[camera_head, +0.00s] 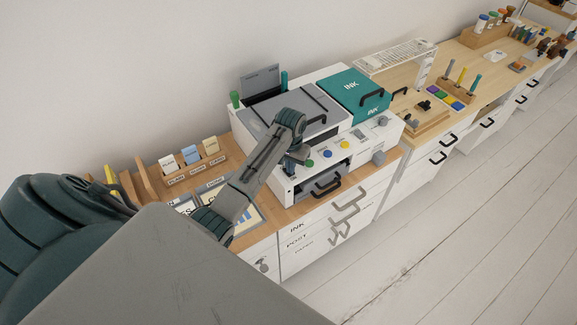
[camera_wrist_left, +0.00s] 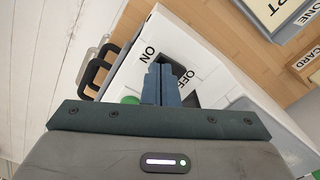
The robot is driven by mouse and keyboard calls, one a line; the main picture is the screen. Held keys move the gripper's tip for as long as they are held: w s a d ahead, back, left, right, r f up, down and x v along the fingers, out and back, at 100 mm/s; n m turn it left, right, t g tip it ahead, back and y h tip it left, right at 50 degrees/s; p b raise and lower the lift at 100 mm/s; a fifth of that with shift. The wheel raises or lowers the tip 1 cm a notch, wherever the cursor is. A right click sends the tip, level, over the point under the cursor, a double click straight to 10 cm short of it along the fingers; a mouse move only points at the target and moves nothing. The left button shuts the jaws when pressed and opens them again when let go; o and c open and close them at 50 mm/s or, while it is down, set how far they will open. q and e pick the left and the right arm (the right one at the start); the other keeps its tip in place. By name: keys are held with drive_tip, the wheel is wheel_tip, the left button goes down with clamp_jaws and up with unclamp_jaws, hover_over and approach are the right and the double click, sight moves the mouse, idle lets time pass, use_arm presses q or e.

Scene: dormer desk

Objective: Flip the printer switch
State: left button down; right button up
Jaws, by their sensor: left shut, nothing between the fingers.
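The printer (camera_head: 335,133) is a white box with a grey lid, standing on the wooden desk. In the left wrist view its white face (camera_wrist_left: 205,58) carries the labels ON and OFF. A dark patch (camera_wrist_left: 190,99), which looks like part of the switch, shows beside the OFF label; the rest is hidden behind my fingers. My left gripper (camera_head: 299,155) is at the printer's near left corner. In the left wrist view its fingers (camera_wrist_left: 166,83) are shut and empty, over the labelled face between ON and OFF. I cannot tell whether they touch the switch. My right gripper is out of view.
White drawers with handles (camera_head: 345,208) are below. The floor (camera_head: 470,230) is clear.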

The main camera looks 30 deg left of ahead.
use_arm(q)
drive_tip(key=shift+s+f, duration=0.1)
drive_tip(key=shift+f, duration=0.3)
drive_tip(key=shift+r, duration=0.1)
drive_tip(key=shift+r+p, duration=0.65)
drive_tip(key=shift+r, duration=2.75)
